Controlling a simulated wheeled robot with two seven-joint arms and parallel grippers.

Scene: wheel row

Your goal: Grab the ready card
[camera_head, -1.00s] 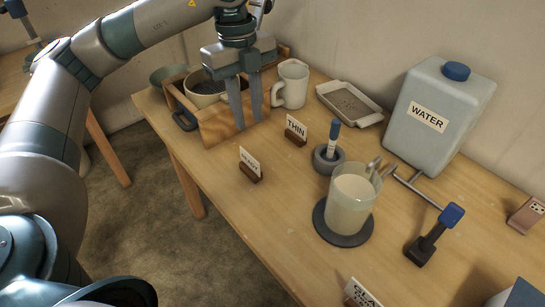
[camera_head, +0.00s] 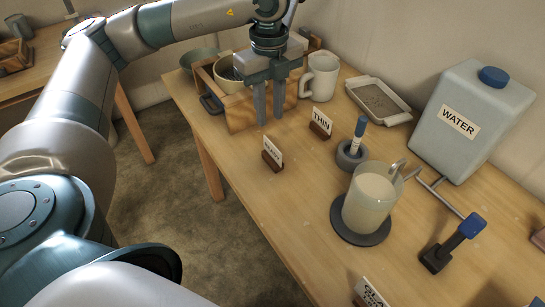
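A small white card in a dark wooden block (camera_head: 272,155) stands near the table's left edge. Its lettering is too blurred to read surely, but it may be the ready card. A second card reads THIN (camera_head: 320,123) and stands farther back to the right. A third card (camera_head: 370,293) at the bottom edge is partly cut off. My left gripper (camera_head: 270,119) points down behind the blurred card, beside the wooden caddy. Its fingers are a little apart with nothing seen between them. My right gripper is not in view.
Behind the fingers stand the wooden caddy (camera_head: 240,114) with a bowl and a white mug (camera_head: 320,77). The table's left front edge is clear.

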